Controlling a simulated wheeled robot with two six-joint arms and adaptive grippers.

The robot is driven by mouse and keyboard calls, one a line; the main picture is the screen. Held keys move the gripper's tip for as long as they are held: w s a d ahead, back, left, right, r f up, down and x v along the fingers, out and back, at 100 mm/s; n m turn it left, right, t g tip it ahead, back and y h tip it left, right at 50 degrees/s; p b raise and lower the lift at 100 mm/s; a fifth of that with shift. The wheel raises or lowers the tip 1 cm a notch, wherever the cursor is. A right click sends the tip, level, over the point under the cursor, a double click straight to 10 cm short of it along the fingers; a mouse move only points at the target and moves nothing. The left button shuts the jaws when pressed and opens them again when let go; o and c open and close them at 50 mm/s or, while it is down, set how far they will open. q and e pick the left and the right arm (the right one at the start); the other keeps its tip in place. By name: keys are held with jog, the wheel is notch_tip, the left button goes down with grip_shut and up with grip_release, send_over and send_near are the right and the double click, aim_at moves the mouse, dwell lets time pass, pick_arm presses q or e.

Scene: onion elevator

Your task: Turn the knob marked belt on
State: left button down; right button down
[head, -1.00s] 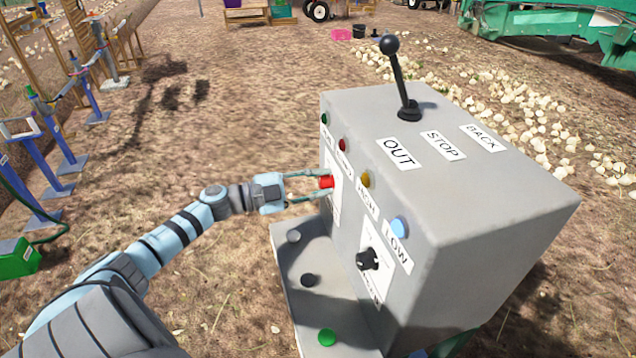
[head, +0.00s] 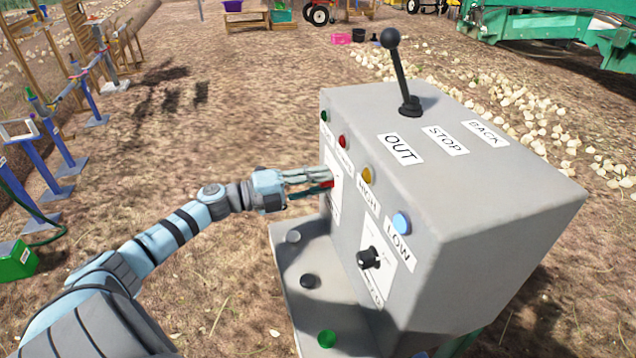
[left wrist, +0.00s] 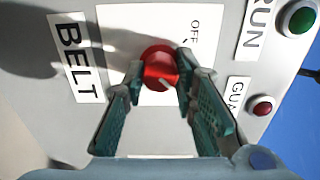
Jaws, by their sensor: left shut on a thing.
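The red knob (left wrist: 160,70) sits on a white plate on the grey control box (head: 480,220), beside the BELT label (left wrist: 76,58). An OFF mark (left wrist: 194,24) shows on its plate. My left gripper (head: 325,183) reaches the box's left face. In the left wrist view its two fingers (left wrist: 158,82) are closed on either side of the red knob. In the head view the fingers hide most of the knob. Which way the knob points is hard to tell. My right gripper is not in view.
A black knob (head: 369,258) sits lower on the same face. Green, red, yellow and blue lamps line the box's upper edge. A black lever (head: 400,75) stands on top. A shelf (head: 300,260) with several buttons juts out below my left gripper.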

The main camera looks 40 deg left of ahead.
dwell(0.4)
pick_arm(q)
jog(key=c, duration=1.3)
grip_release()
jog(key=v, duration=0.7)
jog(key=shift+s+a, duration=0.15)
jog(key=shift+s, duration=0.05)
